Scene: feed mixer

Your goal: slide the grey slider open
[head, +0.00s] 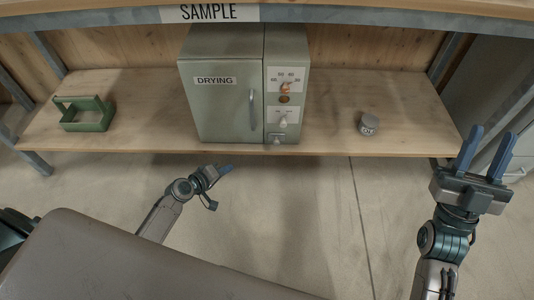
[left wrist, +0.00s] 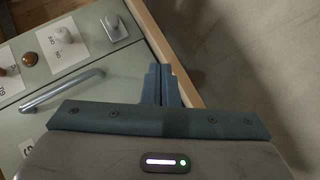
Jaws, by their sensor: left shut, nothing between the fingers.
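The sage-green drying oven (head: 220,110) stands on the wooden shelf. A small grey slider (head: 277,140) sits at the bottom of its right-hand control panel. In the left wrist view the slider (left wrist: 115,28) shows as a pale knob on a light square plate near the oven's edge. My left gripper (head: 228,168) is shut and empty, in front of the shelf edge, below and left of the slider and apart from it. Its closed fingers also show in the left wrist view (left wrist: 160,75). My right gripper (head: 488,150) is open and empty at the far right.
The panel has an orange dial (head: 285,88), a brown button (head: 284,99) and a white knob (head: 283,121). A vertical door handle (head: 251,110) is left of them.

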